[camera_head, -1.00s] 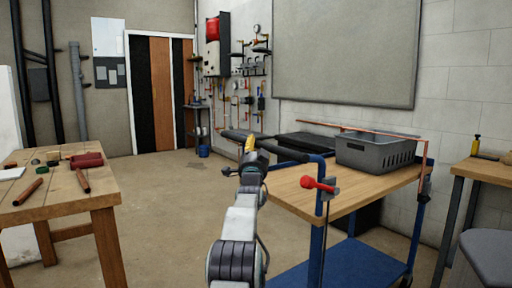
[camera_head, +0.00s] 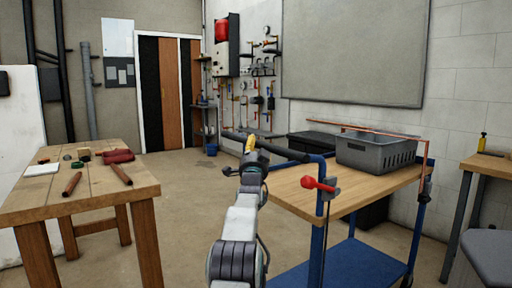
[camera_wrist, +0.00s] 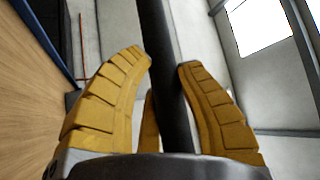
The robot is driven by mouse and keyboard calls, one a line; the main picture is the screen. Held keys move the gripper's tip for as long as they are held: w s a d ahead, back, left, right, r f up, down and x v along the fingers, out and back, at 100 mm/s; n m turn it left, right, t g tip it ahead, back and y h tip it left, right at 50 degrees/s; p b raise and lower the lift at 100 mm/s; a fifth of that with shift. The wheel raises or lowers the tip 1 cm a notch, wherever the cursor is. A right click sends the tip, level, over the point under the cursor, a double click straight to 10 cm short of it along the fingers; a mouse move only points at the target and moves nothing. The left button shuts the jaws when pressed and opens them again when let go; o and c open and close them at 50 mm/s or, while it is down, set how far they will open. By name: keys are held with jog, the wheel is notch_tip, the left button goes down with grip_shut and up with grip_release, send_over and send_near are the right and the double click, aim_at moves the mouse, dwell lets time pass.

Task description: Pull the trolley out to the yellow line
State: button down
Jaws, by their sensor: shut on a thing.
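The trolley (camera_head: 335,196) stands to the right of my arm, with a blue frame, a wooden top and a blue lower shelf. Its black push handle (camera_head: 280,149) sticks out to the left from the blue post. My gripper (camera_head: 249,146) is shut on this handle. In the wrist view the yellow fingers of my gripper (camera_wrist: 165,95) lie on both sides of the dark handle bar (camera_wrist: 160,45). No yellow line shows in either view.
A grey crate (camera_head: 376,153) and a copper pipe (camera_head: 385,132) are on the trolley. A wooden workbench (camera_head: 75,203) with tools stands at the left, nearer than before. Another bench (camera_head: 487,165) and a grey stool (camera_head: 488,257) are at the right. Concrete floor (camera_head: 185,230) lies open between.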

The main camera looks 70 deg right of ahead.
jog(key=shift+f, duration=0.1)
jog(key=c, duration=0.7)
grip_release()
jog(key=shift+a, duration=0.15)
jog(key=v, duration=1.1)
jog(key=shift+a+f, duration=0.15)
jog(key=shift+a, duration=0.05)
jog(key=shift+s, duration=0.1)
dwell(0.6)
